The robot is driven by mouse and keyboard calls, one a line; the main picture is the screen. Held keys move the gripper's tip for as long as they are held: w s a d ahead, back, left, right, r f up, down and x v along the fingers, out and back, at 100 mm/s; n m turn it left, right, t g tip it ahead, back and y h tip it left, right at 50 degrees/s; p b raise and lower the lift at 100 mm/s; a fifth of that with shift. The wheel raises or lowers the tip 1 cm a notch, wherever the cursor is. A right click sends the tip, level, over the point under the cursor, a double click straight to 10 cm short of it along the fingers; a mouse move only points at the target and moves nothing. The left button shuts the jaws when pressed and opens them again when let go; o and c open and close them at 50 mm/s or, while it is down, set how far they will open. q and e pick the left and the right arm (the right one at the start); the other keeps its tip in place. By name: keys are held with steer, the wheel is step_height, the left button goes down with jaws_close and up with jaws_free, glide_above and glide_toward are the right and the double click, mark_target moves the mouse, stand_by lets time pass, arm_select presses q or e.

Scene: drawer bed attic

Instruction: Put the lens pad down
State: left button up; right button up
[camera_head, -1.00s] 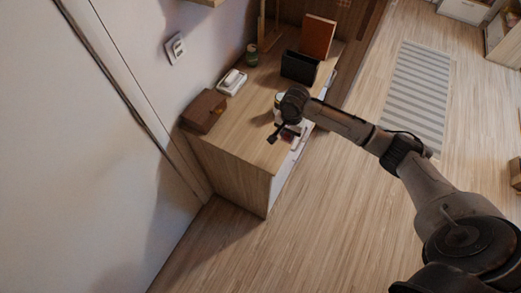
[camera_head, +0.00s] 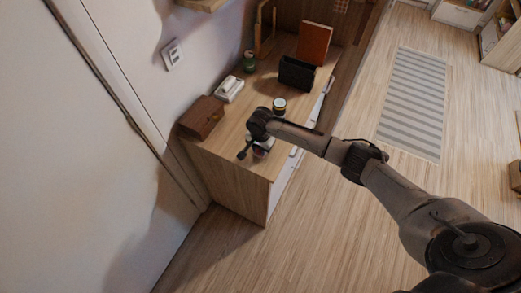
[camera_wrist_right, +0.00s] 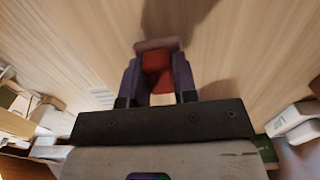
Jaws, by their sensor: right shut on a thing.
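The lens pad (camera_wrist_right: 157,68) shows in the right wrist view as a red piece with a paler, pinkish far edge. My right gripper (camera_wrist_right: 157,82) is shut on it, one finger on each side. In the head view the right gripper (camera_head: 252,152) is over the near end of the wooden cabinet top (camera_head: 222,137), with a small reddish bit of the pad (camera_head: 259,153) beside it. The wrist view shows bare wood beyond the pad. I cannot tell whether the pad touches the top. My left gripper is not in view.
Bare wood lies between the box and my gripper.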

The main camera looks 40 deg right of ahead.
steer(key=shift+f, duration=0.6)
steer(key=o, duration=0.9)
steer(key=shift+f, duration=0.1)
